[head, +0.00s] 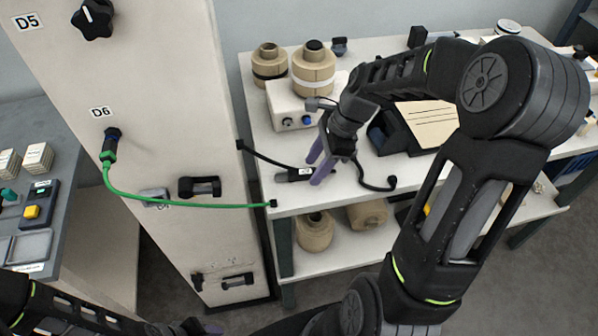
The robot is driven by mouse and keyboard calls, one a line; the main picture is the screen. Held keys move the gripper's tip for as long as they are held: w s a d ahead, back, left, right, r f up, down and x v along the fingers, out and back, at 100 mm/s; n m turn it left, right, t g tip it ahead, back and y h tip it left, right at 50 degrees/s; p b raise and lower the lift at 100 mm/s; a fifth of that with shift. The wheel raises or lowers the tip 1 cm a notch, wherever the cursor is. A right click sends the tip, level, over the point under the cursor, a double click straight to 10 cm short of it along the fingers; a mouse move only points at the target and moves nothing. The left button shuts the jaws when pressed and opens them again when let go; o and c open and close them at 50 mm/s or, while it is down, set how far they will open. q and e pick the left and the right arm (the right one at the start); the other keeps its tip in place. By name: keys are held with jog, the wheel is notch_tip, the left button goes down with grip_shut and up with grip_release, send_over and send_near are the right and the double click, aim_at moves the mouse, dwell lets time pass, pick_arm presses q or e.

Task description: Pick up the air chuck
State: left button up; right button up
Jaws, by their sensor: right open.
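The air chuck, as I take it, is a small dark piece with a pale label (293,175), lying near the left front edge of the white bench (345,192). My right gripper (316,170) reaches down over the bench with its purple fingers apart. The fingers are at the right end of the chuck and hide part of it. I cannot tell whether they touch it. A black hose (265,156) runs from the cabinet side toward the chuck. Only a small part of my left gripper (207,328) shows at the bottom edge, and its jaws are unclear.
A tall pale cabinet (150,70) stands to the left, with a green cable (190,205) from its D6 port to the bench edge. A white box (290,108), tan rolls (313,70) and a dark tilted stand (400,135) crowd the bench behind the gripper.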

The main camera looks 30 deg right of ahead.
jog(key=shift+a+f, duration=0.1)
jog(key=shift+f, duration=0.15)
dwell(0.4)
grip_shut()
dwell(0.4)
